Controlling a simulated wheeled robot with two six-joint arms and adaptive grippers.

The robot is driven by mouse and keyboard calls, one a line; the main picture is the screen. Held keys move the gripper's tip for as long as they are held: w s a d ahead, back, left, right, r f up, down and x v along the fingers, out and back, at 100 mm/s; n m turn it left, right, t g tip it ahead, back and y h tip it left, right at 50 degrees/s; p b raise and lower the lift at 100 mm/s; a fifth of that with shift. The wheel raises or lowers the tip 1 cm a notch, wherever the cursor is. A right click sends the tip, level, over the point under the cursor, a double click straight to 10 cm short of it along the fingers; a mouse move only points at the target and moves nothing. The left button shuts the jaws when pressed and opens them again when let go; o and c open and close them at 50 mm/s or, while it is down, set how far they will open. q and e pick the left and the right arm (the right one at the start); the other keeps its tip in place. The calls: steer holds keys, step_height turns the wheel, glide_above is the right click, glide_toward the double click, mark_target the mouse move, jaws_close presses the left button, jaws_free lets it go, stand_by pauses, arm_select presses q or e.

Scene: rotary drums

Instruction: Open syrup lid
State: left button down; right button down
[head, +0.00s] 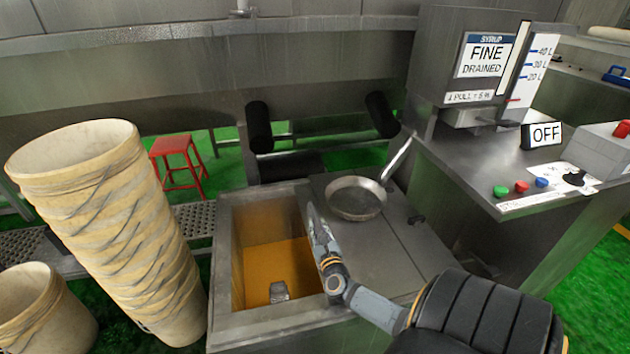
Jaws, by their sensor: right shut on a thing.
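The syrup tank (225,262) is a steel box in the middle of the head view. Its left part is uncovered and shows orange syrup (265,258) inside. A flat steel lid (375,248) covers the right part, with a seam across it and a small dark knob (416,219). My right gripper (316,222) is shut at the lid's left edge, beside the opening; its fingertips and exact grip are hard to make out. My left gripper is not in view.
A steel pan (355,199) rests on the lid, its handle pointing up right. Stacked buckets (110,220) stand left of the tank, with another bucket (40,310) beside them. A red stool (178,160) stands behind. A syrup dispenser (455,65) and a button counter (480,165) are right.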

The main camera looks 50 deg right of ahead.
steer(key=shift+f, duration=0.1)
steer(key=c, duration=1.2)
jaws_free()
steer(key=v, duration=0.7)
steer(key=shift+s+a, duration=0.2)
